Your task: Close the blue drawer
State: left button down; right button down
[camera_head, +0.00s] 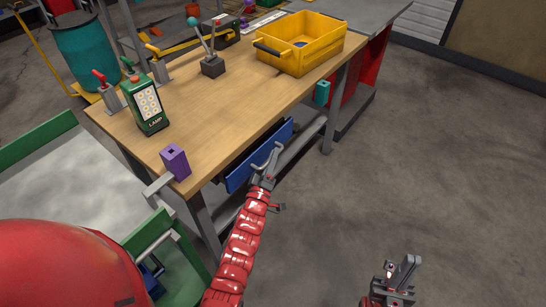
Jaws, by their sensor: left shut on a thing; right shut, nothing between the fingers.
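The blue drawer (240,172) is under the front edge of the wooden workbench (222,110). Its front stands out a little from the bench, with a dark gap behind its top edge. My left gripper (268,160), at the end of the red arm, is at the drawer front near its right half. It is shut on what looks like the drawer's handle, though the fingers hide most of it. My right gripper (405,272) is shut and empty at the lower right, over the floor and away from the bench.
A yellow crate (318,55), a green lamp (147,108) and a purple block (175,162) are on the bench. A green-framed cart (45,145) stands at left, with a teal drum (85,50) behind. The floor (440,150) at right is clear.

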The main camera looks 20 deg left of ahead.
aim_at(262, 151)
dwell(0.6)
pick_arm(q)
jog(key=a+p, duration=0.1)
jog(key=a, duration=0.1)
jog(key=w+a+p, duration=0.1)
jog(key=shift+w+a, duration=0.15)
jog(key=shift+a, duration=0.45)
jog(key=c, duration=1.2)
grip_release()
jog(key=shift+o, duration=0.2)
jog(key=shift+a, duration=0.1)
